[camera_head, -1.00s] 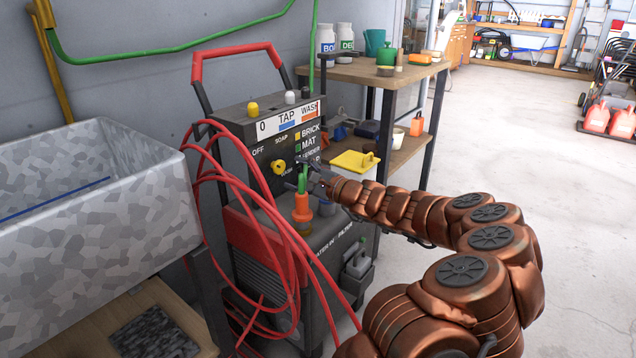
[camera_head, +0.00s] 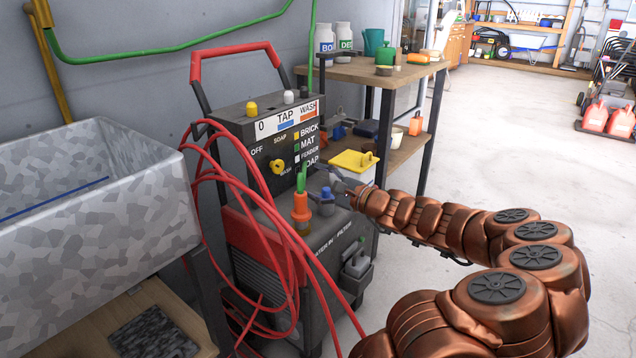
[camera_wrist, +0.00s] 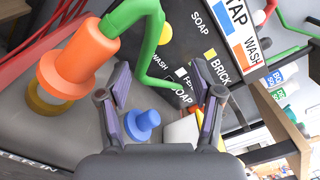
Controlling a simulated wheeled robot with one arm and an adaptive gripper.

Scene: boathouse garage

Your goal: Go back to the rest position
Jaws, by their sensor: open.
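My gripper (camera_head: 330,186) is at the end of my copper-coloured arm, in front of the pressure washer (camera_head: 262,150). In the wrist view my gripper (camera_wrist: 160,95) has its two fingers spread apart with nothing held between them. A green hose piece (camera_wrist: 147,45) with an orange connector (camera_wrist: 78,60) stands to the left and beyond the fingers. A blue cap (camera_wrist: 142,123) on the washer's top shows between the fingers. In the head view the orange connector (camera_head: 301,208) and the blue cap (camera_head: 326,198) stand on the washer, left of my gripper.
A red hose (camera_head: 200,180) loops down the washer's left side. A metal basin (camera_head: 90,190) stands at the left. The floor (camera_head: 520,130) at the right is open.

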